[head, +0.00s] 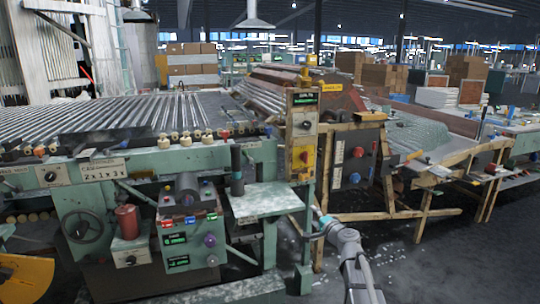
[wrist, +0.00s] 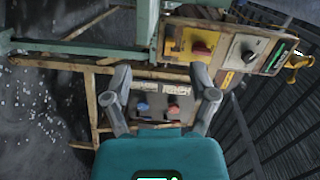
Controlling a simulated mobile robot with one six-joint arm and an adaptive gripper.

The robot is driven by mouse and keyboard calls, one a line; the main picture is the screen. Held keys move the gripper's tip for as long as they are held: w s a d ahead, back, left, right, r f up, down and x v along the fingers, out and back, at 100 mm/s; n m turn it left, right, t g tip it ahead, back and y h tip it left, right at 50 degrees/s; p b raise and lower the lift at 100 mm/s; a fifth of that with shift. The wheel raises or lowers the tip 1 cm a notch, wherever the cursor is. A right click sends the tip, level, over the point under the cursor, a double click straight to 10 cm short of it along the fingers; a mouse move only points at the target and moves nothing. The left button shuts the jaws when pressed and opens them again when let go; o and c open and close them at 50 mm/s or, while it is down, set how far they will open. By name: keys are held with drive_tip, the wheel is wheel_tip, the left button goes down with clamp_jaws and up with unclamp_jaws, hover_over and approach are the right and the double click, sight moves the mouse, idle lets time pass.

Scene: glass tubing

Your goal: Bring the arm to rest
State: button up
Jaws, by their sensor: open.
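My arm (head: 352,255) reaches up from the bottom edge in the head view, right of the green machine. My gripper (head: 318,222) is at its far end, in front of the machine's right-hand post. In the wrist view my gripper (wrist: 160,72) has its two grey fingers spread apart. Nothing is held between them. Beyond the fingers is a panel with a blue knob and a red knob. The fingertips are too small in the head view to tell how close they are to the post.
The green machine (head: 135,160) with glass tubes on top fills the left. A small green shelf (head: 268,199) sticks out left of my gripper. A control post (head: 302,135) and a wooden frame (head: 425,215) stand behind it. Dark floor (head: 430,270) is open at the lower right.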

drive_tip(key=s+a+f+n+g, duration=0.3)
drive_tip(key=s+f+n+g, duration=0.15)
drive_tip(key=s, duration=0.25)
drive_tip(key=s+a+f+n+g, duration=0.3)
drive_tip(key=s+f+n+g, duration=0.1)
drive_tip(key=s+f, duration=0.25)
drive_tip(key=s+d+f+n+g+h, duration=0.2)
drive_tip(key=s+d+f+g+h, duration=0.15)
drive_tip(key=s, duration=0.55)
drive_tip(key=s+d+f+n+g+h, duration=0.15)
drive_tip(key=s+d+g+h, duration=0.25)
drive_tip(key=s, duration=0.5)
wheel_tip(320, 180, up, 35)
drive_tip(key=p, duration=3.6)
drive_tip(key=shift+w+a, duration=0.15)
drive_tip(key=shift+a, duration=0.1)
